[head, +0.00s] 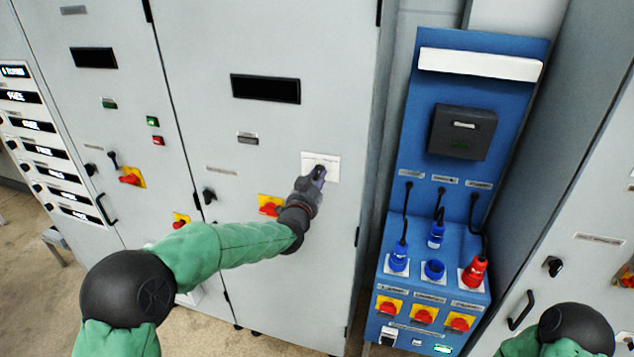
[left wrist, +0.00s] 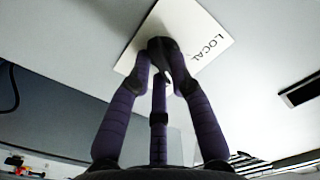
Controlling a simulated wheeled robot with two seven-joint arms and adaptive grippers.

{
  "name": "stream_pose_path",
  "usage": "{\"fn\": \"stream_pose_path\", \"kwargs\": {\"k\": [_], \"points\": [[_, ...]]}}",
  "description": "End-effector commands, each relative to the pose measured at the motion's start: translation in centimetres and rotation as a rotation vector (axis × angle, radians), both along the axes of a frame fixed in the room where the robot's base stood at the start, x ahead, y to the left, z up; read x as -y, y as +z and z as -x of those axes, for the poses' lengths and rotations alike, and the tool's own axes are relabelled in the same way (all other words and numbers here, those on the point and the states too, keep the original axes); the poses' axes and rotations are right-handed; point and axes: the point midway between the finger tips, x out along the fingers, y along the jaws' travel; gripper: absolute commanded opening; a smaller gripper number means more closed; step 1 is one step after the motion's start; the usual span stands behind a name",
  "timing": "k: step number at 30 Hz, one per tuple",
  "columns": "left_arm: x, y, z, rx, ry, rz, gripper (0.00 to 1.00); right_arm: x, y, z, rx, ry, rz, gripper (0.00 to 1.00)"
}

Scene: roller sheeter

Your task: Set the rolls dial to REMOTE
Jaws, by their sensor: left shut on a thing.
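The rolls dial is a dark knob (left wrist: 160,46) on a white plate (head: 332,160) on the grey cabinet door. In the left wrist view the plate (left wrist: 205,30) bears the word LOCAL on its right side; other lettering is hidden. My left gripper (head: 317,174) reaches the plate from the lower left, its purple fingers (left wrist: 163,78) shut around the knob. In the head view the fingers cover the knob, and its pointer direction cannot be made out. My right gripper is out of view; only part of my right arm shows at the bottom right.
Left of the plate are a black handle (head: 208,195) and a red-yellow switch (head: 269,205), close to my left wrist. A dark display (head: 265,88) is above. A blue socket panel (head: 411,190) with plugs and cables stands to the right. Bare door lies below the plate.

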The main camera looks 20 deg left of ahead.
Motion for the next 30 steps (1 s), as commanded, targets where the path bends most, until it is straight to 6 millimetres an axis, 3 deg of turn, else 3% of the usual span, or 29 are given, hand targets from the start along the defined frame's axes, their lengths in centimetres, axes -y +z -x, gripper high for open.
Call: {"fn": "stream_pose_path", "kwargs": {"k": [23,24,25,26,30], "points": [[0.01,-0.04,-0.01,0.003,0.0,-0.101,0.0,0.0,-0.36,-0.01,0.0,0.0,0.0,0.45],[0.01,-0.04,-0.01,0.003,0.0,-0.101,0.32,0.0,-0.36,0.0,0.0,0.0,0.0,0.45],[0.01,-0.04,-0.01,0.003,0.0,-0.101,0.41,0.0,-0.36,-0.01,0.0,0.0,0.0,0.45],[0.01,-0.04,-0.01,0.003,0.0,-0.1,0.45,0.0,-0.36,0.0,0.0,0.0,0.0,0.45],[0.0,-0.04,-0.01,0.003,0.0,-0.1,0.45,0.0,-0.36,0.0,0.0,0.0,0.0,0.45]]}}
